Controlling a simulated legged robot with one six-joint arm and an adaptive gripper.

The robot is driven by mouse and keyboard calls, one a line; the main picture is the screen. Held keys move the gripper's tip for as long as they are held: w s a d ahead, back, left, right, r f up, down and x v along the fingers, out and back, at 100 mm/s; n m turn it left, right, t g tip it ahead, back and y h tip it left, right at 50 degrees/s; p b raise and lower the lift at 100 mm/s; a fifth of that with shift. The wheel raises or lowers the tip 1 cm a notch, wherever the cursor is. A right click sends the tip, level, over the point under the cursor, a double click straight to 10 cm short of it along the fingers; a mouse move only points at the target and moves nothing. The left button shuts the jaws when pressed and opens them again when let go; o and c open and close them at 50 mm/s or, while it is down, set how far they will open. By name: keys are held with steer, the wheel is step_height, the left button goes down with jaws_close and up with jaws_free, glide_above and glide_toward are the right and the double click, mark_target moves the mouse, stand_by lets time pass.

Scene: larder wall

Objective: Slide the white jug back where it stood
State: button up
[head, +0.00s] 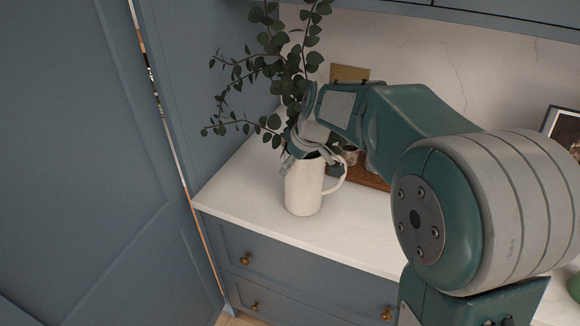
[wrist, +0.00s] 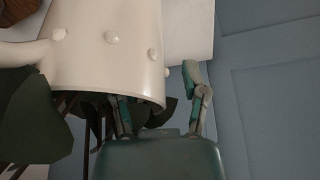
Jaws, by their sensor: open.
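The white jug (head: 303,190) stands upright on the pale counter near its front left end, its handle to the right. Leafy green branches (head: 290,60) rise above it, and their stems appear to come out of its mouth. My gripper (head: 312,160) is at the jug's rim from above, jaws apart. In the wrist view the jug (wrist: 105,50) appears upside down, with its handle at left. There one finger of my gripper (wrist: 155,85) reaches into the mouth and the other is outside the wall, with a visible gap. Contact inside is hidden.
The counter (head: 250,190) is clear left of the jug. A brown wooden board (head: 370,178) and small items stand behind it, partly hidden by my arm. A tall blue panel (head: 90,160) is at left, drawers (head: 290,275) below. A picture frame (head: 565,125) is at far right.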

steer(key=v, duration=1)
steer(key=shift+r, duration=0.25)
steer(key=shift+d, duration=0.1)
steer(key=s+d+f+m+t+h, duration=0.1)
steer(key=s+d+f+m, duration=0.1)
steer(key=s, duration=0.6)
steer(key=s+d+f+m+h, duration=0.1)
steer(key=s+d+f+m, duration=0.1)
steer(key=s, duration=0.6)
steer(key=s+d+f+m+t+h, duration=0.1)
steer(key=s+d+f+m, duration=0.1)
steer(key=s+m, duration=0.3)
steer(key=s+d, duration=0.1)
steer(key=s, duration=0.3)
steer(key=shift+d+f+t, duration=0.2)
steer(key=shift+d+t, duration=0.05)
steer(key=shift+t, duration=0.05)
steer(key=shift+s, duration=0.1)
